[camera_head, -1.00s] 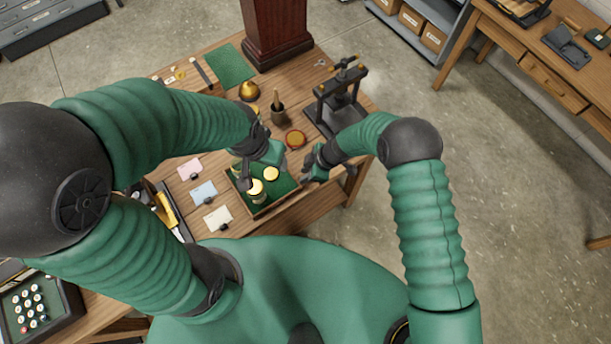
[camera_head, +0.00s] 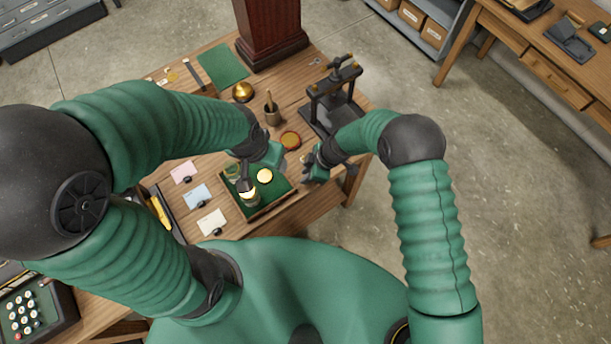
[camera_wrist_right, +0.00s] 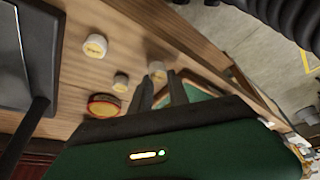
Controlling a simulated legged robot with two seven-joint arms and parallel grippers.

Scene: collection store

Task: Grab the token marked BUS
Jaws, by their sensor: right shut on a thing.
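My right gripper (camera_head: 314,166) is low over the table, just right of the green-lined tray (camera_head: 272,212). In the right wrist view its two dark fingers (camera_wrist_right: 162,92) are shut on a small pale cylinder (camera_wrist_right: 157,71), whose top shows no readable letters. Two more pale cylinders, a larger one (camera_wrist_right: 96,46) with a gold mark and a smaller one (camera_wrist_right: 121,83), stand on the table beside it. I cannot read BUS on any.
A red-rimmed round dish (camera_head: 290,140) lies behind the tray. A black press (camera_head: 335,103) stands at the back right, with a mortar-like cup (camera_head: 272,116) to its left. Pink, blue and cream cards (camera_head: 211,222) lie left of the tray.

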